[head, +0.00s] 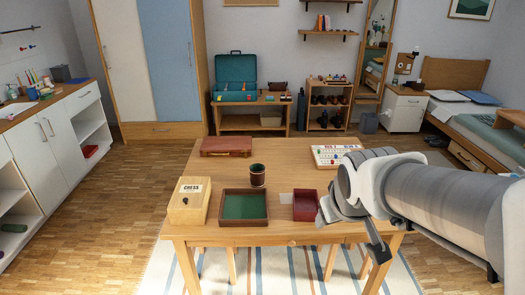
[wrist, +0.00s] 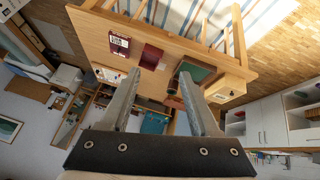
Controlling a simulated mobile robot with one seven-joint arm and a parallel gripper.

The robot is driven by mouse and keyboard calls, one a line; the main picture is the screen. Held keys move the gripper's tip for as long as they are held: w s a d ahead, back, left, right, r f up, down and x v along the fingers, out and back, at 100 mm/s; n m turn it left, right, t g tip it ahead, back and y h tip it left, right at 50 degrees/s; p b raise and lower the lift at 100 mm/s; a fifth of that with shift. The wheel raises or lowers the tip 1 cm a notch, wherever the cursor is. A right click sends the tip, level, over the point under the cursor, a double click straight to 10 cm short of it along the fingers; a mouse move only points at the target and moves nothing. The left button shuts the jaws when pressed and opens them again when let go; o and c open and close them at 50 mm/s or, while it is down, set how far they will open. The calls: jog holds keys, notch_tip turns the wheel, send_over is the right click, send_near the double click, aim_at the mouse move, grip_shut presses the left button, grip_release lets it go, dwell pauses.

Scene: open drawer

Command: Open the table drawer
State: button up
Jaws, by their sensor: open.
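The wooden table (head: 285,180) stands in front of me in the head view, and it also shows turned over in the wrist view (wrist: 108,24). A small round knob (head: 292,243) sits on the table's front side, below the top. The drawer front around it looks flush with the table, so the drawer appears closed. My gripper (head: 378,250) is at the table's front right corner, to the right of the knob and apart from it. In the wrist view my gripper (wrist: 160,73) has its two fingers spread with nothing held between them.
On the tabletop are a chess box (head: 188,201), a green-lined tray (head: 243,220), a dark red open box (head: 305,206), a dice cup (head: 257,175), a brown case (head: 226,146) and a white board with coloured pieces (head: 335,155). A striped rug (head: 245,270) lies underneath.

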aim_at(292, 245)
jog(key=w+f+n+t+y+b, duration=0.1)
jog(key=w+f+n+b, duration=0.1)
jog(key=w+f, duration=0.5)
jog(key=w+f+n+t+y+b, duration=0.1)
jog(key=w+f+b, duration=0.15)
jog(key=f, duration=0.75)
jog(key=w+f+n+t+y+b, duration=0.1)
jog(key=w+f+n, duration=0.1)
jog(key=w+f, duration=0.55)
jog(key=s+f+m+t+h+b, duration=0.1)
jog(key=s+f+m+t+b, duration=0.15)
jog(key=f, duration=0.45)
jog(key=s+a+f+m+t+h+b, duration=0.1)
jog(key=f+m+t+b, duration=0.15)
jog(key=f, duration=0.45)
jog(key=s+f+m+t+b, duration=0.2)
jog(key=f+t, duration=0.2)
jog(key=f, duration=0.3)
jog(key=w+b, duration=0.2)
jog(key=w, duration=1.5)
jog(key=shift+w+d, duration=0.2)
jog(key=shift+c, duration=0.3)
grip_shut()
